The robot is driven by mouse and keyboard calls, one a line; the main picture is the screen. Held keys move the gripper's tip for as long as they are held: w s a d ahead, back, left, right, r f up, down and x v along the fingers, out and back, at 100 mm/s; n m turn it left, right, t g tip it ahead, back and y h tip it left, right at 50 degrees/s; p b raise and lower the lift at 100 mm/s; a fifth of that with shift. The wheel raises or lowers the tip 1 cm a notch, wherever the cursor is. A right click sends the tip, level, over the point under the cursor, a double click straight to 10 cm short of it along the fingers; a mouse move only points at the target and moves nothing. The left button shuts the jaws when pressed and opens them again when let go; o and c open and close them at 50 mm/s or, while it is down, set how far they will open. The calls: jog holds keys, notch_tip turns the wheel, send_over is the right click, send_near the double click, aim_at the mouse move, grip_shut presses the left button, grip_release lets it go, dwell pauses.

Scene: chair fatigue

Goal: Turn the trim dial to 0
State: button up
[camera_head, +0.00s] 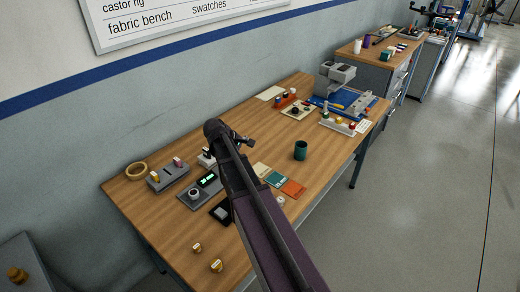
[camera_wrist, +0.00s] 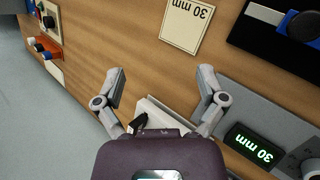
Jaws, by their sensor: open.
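No trim label is readable, so I cannot tell which control is the trim dial. A grey panel (camera_head: 187,203) carries a round grey knob (camera_head: 194,193) and a lit green display (camera_head: 208,180). In the wrist view the display (camera_wrist: 254,147) reads 30 mm, upside down, and the knob (camera_wrist: 312,168) is cut off at the lower right corner. A small white unit (camera_head: 205,161) with a dark top stands behind the panel; in the wrist view a white unit with a black part (camera_wrist: 139,122) is partly hidden by my gripper. My gripper (camera_wrist: 160,84) is open and empty above the bench.
A grey box (camera_head: 167,175) with yellow and pink knobs and a wooden ring (camera_head: 136,171) lie left. A black pad (camera_head: 220,213), a 30 mm card (camera_wrist: 187,24) and a green cup (camera_head: 300,150) are nearby. A cream panel (camera_head: 298,112) stands farther back. Bare wood shows between.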

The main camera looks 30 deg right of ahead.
jog(key=shift+s+d+n+h+b, duration=0.1)
jog(key=shift+d+n+h+b, duration=0.45)
jog(key=shift+d+n, duration=0.7)
jog(key=shift+s+d+n+h+b, duration=0.1)
jog(key=shift+d+n+h+b, duration=0.5)
jog(key=shift+d, duration=1.1)
jog(key=s+a+m+y+p, duration=0.1)
jog(key=s+a, duration=0.2)
jog(key=a, duration=0.1)
jog(key=s+a+f+m+y+p, duration=0.1)
jog(key=s+a+m+y, duration=0.1)
jog(key=s+a, duration=0.1)
jog(key=s+a+m+y+p, duration=0.1)
jog(key=s+a+m+y, duration=0.1)
jog(key=s+a, duration=0.1)
jog(key=shift+s+a+f+m, duration=0.15)
jog(key=shift+a+f+m, duration=0.2)
jog(key=shift+a, duration=0.5)
jog(key=s+a+m+y+p, duration=0.2)
jog(key=s+a+m+y, duration=0.3)
jog(key=s+a, duration=0.4)
jog(key=a, duration=0.2)
jog(key=shift+a+g, duration=0.3)
jog(key=shift+g, duration=0.1)
jog(key=shift+r, duration=0.1)
jog(key=shift+d+m, duration=0.3)
jog(key=shift+d, duration=0.05)
